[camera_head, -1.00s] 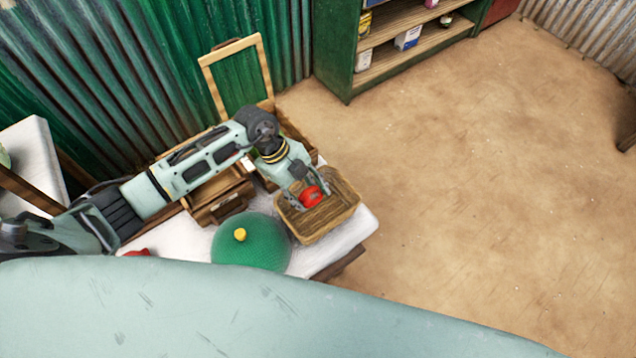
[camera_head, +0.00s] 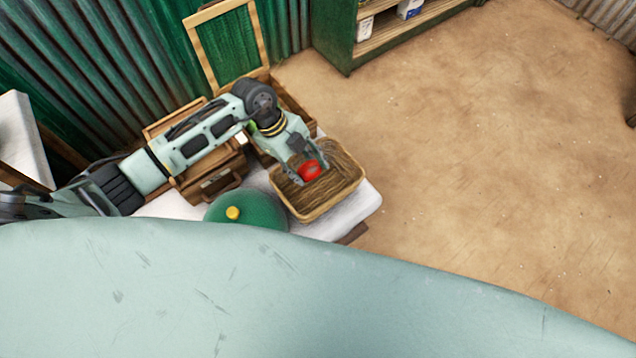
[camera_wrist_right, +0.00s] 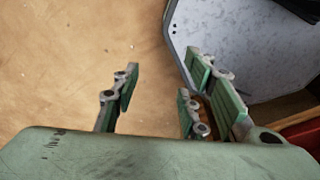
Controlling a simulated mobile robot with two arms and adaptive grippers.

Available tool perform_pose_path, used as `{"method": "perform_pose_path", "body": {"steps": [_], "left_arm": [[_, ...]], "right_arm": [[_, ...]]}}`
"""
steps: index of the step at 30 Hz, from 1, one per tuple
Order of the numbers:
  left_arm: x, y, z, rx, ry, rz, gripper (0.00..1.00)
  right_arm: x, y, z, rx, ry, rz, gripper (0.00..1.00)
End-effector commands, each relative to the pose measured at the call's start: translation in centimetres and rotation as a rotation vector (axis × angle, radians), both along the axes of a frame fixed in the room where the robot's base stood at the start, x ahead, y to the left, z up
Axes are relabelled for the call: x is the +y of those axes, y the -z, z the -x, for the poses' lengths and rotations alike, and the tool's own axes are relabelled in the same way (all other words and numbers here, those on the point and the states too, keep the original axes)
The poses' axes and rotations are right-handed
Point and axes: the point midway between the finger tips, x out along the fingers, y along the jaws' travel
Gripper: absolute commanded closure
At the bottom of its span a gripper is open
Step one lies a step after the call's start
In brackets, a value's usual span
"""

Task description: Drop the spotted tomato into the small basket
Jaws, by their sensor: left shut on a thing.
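The red tomato (camera_head: 309,171) is held between the fingers of my left gripper (camera_head: 308,176), over the small wicker basket (camera_head: 346,187). The gripper points down inside the basket's outline. I cannot make out spots on the tomato at this size, nor whether it touches the basket floor. The basket stands at the right end of the white-topped table (camera_head: 369,200). In the right wrist view my right gripper (camera_wrist_right: 162,88) is open and empty, its fingers well apart above the bare floor.
A green dome with a yellow knob (camera_head: 245,210) stands left of the basket. Wooden crates (camera_head: 208,187) and a framed green board (camera_head: 229,50) are behind. A green shelf unit (camera_head: 342,40) stands at the back. In the right wrist view a grey panel (camera_wrist_right: 250,40) is close to the fingers.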

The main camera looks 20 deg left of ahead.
Motion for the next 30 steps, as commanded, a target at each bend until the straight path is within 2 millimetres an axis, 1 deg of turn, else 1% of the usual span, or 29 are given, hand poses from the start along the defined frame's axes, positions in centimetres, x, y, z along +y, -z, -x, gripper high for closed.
{"method": "perform_pose_path", "body": {"steps": [1,2,5,6,12,17,19,23,26,30], "left_arm": [[0.0,-0.1,0.0,-0.001,0.001,0.0,0.83],[0.0,-0.1,0.0,-0.001,0.001,0.001,0.83],[0.0,-0.1,0.0,-0.001,0.001,0.001,0.83],[0.0,-0.1,0.0,-0.001,0.001,0.001,0.53],[0.0,-0.1,0.0,0.0,0.0,0.001,0.35],[0.0,-0.1,0.0,0.0,0.0,0.001,0.34],[0.0,-0.1,0.0,0.0,0.0,0.001,0.34],[0.1,-0.3,0.0,-0.001,0.0,0.0,0.34],[0.5,-1.2,-0.1,-0.003,0.0,0.0,0.34],[1.6,-3.6,-0.2,-0.004,-0.001,-0.001,0.34]], "right_arm": [[0.1,-0.1,-0.6,-0.01,0.0,-0.002,0.6],[0.2,-0.2,-0.8,-0.013,0.0,-0.003,0.6],[0.3,-0.2,-0.7,-0.011,0.001,-0.005,0.6],[0.4,-0.1,-0.5,-0.008,0.0,-0.005,0.6],[0.9,0.0,1.1,0.016,0.003,-0.01,0.6],[1.0,0.0,1.7,0.027,0.004,-0.011,0.6],[1.0,0.0,1.7,0.026,0.004,-0.011,0.6],[0.3,0.0,1.0,0.015,0.002,-0.003,0.6],[0.3,0.0,1.0,0.015,0.002,-0.003,0.6],[0.4,0.0,1.0,0.015,0.002,-0.004,0.6]]}}
